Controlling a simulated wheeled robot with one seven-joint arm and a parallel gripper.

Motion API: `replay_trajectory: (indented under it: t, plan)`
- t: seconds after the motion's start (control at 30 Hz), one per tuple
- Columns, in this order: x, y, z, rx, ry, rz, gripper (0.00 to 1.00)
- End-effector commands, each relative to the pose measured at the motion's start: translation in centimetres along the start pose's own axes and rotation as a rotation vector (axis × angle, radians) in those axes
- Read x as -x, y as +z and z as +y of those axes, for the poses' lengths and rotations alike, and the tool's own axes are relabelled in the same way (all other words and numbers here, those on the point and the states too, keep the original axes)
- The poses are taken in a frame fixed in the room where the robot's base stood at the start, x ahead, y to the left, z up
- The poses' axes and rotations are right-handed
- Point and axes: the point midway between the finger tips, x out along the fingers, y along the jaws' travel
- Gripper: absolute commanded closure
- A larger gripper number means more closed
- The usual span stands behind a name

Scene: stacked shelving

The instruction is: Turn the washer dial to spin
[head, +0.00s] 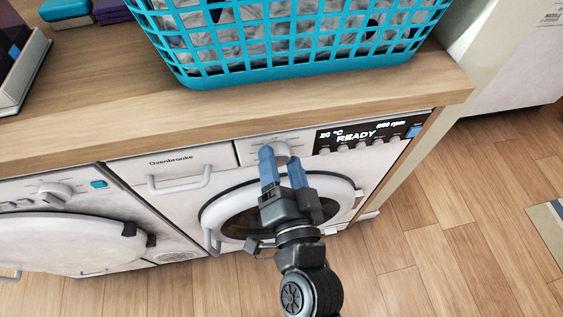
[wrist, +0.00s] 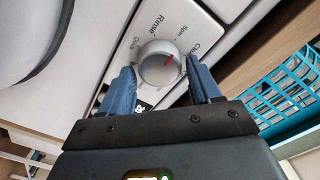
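The washer (head: 215,160) stands under the wooden counter, and its lit display (head: 355,134) reads READY. Its round silver dial (wrist: 160,66) has a red mark on its upper right side, toward the labels "Spin" and a partly hidden "Cle…"; I cannot tell exactly which it points at. "Rinse" is printed above the dial. The dial (head: 281,149) is partly hidden behind my gripper in the head view. My gripper (head: 279,157) is open, with one blue finger on each side of the dial in the wrist view (wrist: 160,70). Gaps seem to show between fingers and dial.
A turquoise laundry basket (head: 280,75) stands on the counter (head: 90,100) above the washer. A second machine (head: 70,225) with a round door is to the left. The washer's drawer handle (head: 180,182) sticks out left of the dial. Open wooden floor (head: 450,230) lies to the right.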

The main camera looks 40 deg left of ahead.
Motion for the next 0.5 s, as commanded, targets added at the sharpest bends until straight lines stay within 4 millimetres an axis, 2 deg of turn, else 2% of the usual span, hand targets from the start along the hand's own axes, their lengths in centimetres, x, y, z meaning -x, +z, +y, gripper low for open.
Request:
replay_trajectory:
  t: [0.03,0.1,0.37,0.5]
  plan:
    - [0.0,0.0,0.0,0.0,0.0,0.0,0.32]
    - [0.0,0.0,0.0,0.0,0.0,-0.001,0.25]
    - [0.1,0.1,0.0,0.0,-0.001,-0.002,0.25]
    - [1.2,0.3,0.1,-0.002,-0.001,-0.003,0.25]
